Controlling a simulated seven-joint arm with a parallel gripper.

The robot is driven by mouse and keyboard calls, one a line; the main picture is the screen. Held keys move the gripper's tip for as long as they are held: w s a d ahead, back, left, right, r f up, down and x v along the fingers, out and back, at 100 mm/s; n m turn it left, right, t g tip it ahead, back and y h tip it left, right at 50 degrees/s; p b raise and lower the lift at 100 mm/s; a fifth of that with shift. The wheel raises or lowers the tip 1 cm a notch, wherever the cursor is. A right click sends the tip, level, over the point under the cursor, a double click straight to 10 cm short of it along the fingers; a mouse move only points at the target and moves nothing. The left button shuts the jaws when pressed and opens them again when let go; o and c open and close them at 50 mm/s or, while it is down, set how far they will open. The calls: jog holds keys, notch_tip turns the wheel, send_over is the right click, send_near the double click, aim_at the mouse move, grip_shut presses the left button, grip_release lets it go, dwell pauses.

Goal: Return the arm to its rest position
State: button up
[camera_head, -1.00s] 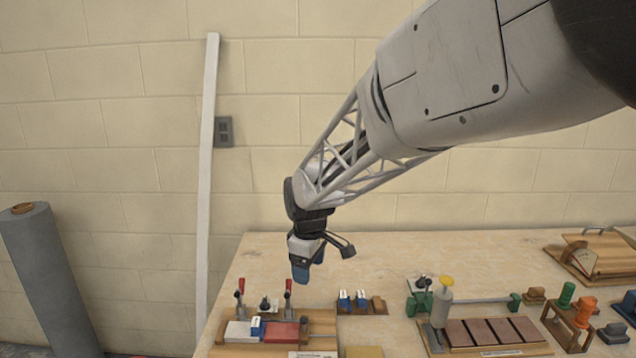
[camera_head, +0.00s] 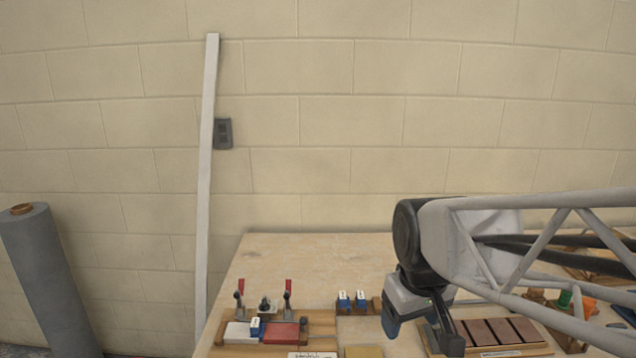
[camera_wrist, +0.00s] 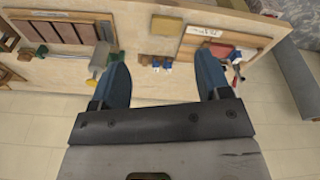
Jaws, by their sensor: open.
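My gripper (camera_wrist: 157,85) is open and empty in the wrist view, its two blue fingers wide apart with the table beyond them. In the head view my gripper (camera_head: 392,325) hangs over the table at the lower right of centre, fingers pointing down. It hides part of the bench behind it, including the left part of the board with dark red tiles (camera_head: 497,332). My arm reaches in from the right edge.
The wooden table (camera_head: 300,262) holds a clamp board (camera_head: 322,318) with red-handled clamps, small blue blocks (camera_head: 352,300) and a yellow block (camera_head: 363,351). A grey roll (camera_head: 48,275) stands left. A white strip (camera_head: 207,170) leans on the wall. The table's back left is clear.

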jog(key=s+d+f+m, duration=0.1)
jog(key=s+d+m, duration=0.2)
jog(key=s, duration=0.6)
jog(key=shift+s+d+f+m, duration=0.3)
jog(key=shift+f+m, duration=0.05)
jog(key=shift+m, duration=0.05)
